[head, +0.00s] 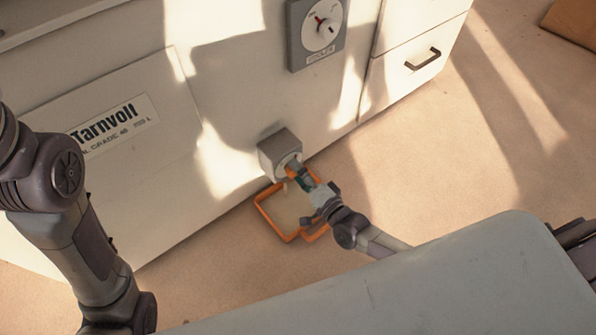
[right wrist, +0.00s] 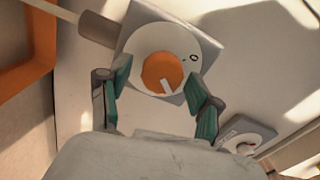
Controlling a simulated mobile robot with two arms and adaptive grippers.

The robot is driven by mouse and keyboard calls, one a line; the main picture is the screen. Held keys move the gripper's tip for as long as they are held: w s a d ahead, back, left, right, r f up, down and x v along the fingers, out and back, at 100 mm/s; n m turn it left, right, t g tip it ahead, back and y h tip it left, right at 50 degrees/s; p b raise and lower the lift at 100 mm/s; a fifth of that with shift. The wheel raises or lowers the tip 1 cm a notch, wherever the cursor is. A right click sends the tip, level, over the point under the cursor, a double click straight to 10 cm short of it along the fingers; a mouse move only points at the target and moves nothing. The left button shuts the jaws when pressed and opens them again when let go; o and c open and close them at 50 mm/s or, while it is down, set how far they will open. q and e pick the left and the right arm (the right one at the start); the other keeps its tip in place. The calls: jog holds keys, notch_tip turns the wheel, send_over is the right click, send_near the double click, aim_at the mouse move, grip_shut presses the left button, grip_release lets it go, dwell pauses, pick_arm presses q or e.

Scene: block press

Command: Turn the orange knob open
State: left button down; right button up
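The orange knob (right wrist: 162,73) sits on a round white plate on a grey box (right wrist: 140,20) in the right wrist view. A white line on the knob points down and slightly right. A dark "O" mark is on the plate to the knob's upper right. The grey box (head: 278,150) also shows low on the cabinet front in the head view. My right gripper (right wrist: 160,72) is open, its green-padded fingers on either side of the knob with small gaps showing. In the head view my right gripper (head: 302,178) largely hides the knob. My left gripper is out of view.
An orange-rimmed tray (head: 262,212) lies on the floor below the box. A grey dial labelled COOLER (head: 318,30) is higher on the cabinet. A drawer handle (head: 423,60) sticks out at right. A pipe (right wrist: 75,25) joins the box.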

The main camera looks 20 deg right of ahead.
jog(key=v, duration=1.2)
jog(key=shift+r, duration=0.15)
dwell(0.3)
